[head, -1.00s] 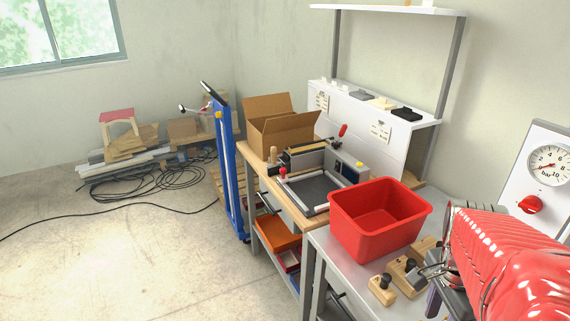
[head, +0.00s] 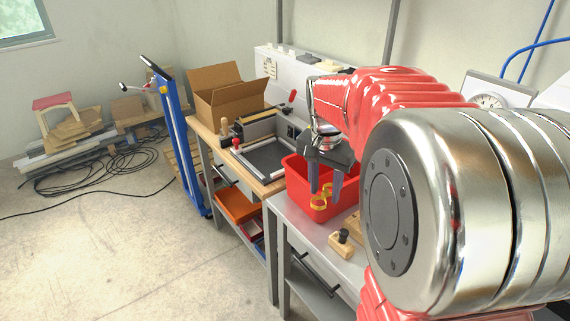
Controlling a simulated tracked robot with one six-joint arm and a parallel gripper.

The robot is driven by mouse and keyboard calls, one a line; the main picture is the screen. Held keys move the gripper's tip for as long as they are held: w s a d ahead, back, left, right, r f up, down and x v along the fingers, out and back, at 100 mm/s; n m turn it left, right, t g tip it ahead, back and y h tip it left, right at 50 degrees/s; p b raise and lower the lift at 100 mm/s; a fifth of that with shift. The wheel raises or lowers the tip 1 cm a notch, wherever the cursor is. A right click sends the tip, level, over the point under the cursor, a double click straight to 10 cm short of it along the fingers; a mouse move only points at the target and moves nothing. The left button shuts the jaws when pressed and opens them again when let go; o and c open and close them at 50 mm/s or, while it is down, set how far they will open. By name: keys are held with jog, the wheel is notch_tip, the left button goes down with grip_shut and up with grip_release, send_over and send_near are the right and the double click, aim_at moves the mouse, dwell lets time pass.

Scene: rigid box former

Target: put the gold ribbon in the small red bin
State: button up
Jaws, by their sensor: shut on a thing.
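The small red bin (head: 297,170) stands on the grey bench, partly hidden behind my gripper and arm. My gripper (head: 325,192) points down, with its fingers in front of the bin in the picture. The gold ribbon (head: 319,203) is a looped yellow-gold piece at the fingertips, and my gripper is shut on it. The ribbon overlaps the bin's near wall in this view; I cannot tell whether it is over the opening or in front of the bin.
Wooden blocks with black knobs (head: 341,242) sit on the grey bench (head: 310,233) in front of the bin. A machine with a dark plate (head: 268,157) and an open cardboard box (head: 228,98) stand on the wooden bench to the left. My arm hides the right side.

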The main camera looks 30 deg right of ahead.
jog(key=w+a+r+n, duration=0.1)
jog(key=w+a+n, duration=0.8)
jog(key=w+a, duration=1.1)
jog(key=shift+w+a+t+y, duration=0.2)
jog(key=shift+w+t+y, duration=0.05)
jog(key=shift+t+y, duration=0.15)
jog(key=shift+s, duration=0.1)
